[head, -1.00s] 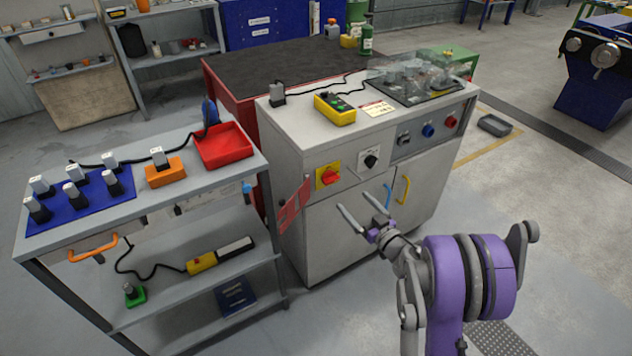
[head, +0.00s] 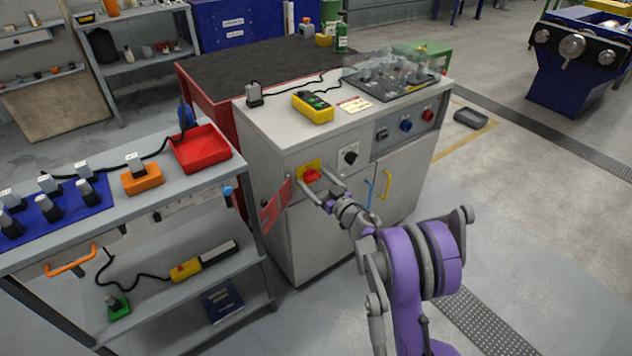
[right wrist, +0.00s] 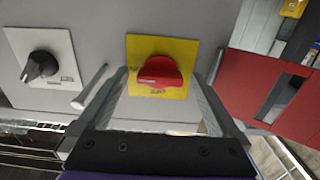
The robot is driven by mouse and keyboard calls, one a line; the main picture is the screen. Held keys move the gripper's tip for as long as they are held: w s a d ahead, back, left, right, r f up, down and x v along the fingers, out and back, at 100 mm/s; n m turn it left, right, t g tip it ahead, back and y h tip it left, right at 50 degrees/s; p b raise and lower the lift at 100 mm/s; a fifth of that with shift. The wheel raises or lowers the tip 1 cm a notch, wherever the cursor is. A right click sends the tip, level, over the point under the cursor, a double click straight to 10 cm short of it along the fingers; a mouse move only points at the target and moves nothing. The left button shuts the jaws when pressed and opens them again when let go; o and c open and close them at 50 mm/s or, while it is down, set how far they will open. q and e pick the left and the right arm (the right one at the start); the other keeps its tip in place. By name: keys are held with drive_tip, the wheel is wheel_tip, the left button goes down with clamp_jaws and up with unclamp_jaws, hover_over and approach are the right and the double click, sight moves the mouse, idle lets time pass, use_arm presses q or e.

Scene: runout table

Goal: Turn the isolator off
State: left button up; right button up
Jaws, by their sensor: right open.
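The isolator is a red rotary handle (head: 311,175) on a yellow plate (head: 302,168), on the front of the grey cabinet (head: 290,235). In the right wrist view the red handle (right wrist: 160,72) sits on its yellow plate (right wrist: 170,48), with its broad grip lying roughly level across the picture. My right gripper (head: 318,186) is open in front of the handle. In the right wrist view its fingers (right wrist: 162,85) stand one on each side of the handle, with gaps visible. I cannot tell whether they touch the plate. My left gripper is not in view.
A black selector knob (head: 350,157) on a white plate is beside the isolator. A red panel (head: 276,204) sticks out at the cabinet's left edge. Blue (head: 370,195) and yellow (head: 386,184) door handles are below. A grey trolley (head: 215,178) stands left.

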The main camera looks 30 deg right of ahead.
drive_tip(key=c, duration=1.4)
